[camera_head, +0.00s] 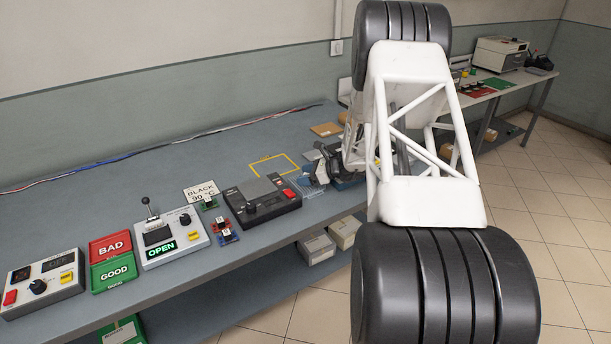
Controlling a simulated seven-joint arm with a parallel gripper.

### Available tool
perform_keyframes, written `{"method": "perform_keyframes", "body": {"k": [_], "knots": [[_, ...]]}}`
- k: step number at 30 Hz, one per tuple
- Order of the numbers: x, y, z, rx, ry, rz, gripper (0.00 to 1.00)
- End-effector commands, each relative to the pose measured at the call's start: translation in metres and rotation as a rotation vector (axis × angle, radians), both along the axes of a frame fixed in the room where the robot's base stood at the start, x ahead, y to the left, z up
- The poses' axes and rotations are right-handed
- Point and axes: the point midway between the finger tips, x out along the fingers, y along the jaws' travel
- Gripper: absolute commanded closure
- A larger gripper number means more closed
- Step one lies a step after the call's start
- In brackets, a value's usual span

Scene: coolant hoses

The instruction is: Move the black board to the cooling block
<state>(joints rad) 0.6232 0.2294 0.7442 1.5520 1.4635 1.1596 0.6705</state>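My gripper (326,170) is low over the bench, just right of the dark grey device, and looks small and dark. My white arm link hides much of the area around it, and its fingers are too small to read as open or shut. I cannot pick out the black board for certain. A white sign (206,192) reads "BLACK 90 °C". Pale bluish parts beside my gripper may belong to the cooling block, but I cannot tell.
On the blue-grey bench (150,185) stand a dark grey device (262,201) with a red button, a lever box (170,237) showing "OPEN", a red BAD tray (110,247), a green GOOD tray (114,271) and a knob box (43,282). A yellow outline (275,164) marks the bench top.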

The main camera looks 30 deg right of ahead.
Motion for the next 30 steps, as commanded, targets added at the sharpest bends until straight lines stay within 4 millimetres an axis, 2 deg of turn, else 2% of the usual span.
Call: {"method": "perform_keyframes", "body": {"k": [14, 20, 30], "knots": [[-0.002, -0.002, 0.004, 0.000, 0.000, -0.001, 0.27], [-0.013, -0.013, 0.011, -0.001, -0.001, 0.000, 0.27], [-0.047, -0.048, 0.030, 0.000, 0.000, -0.002, 0.27]]}}
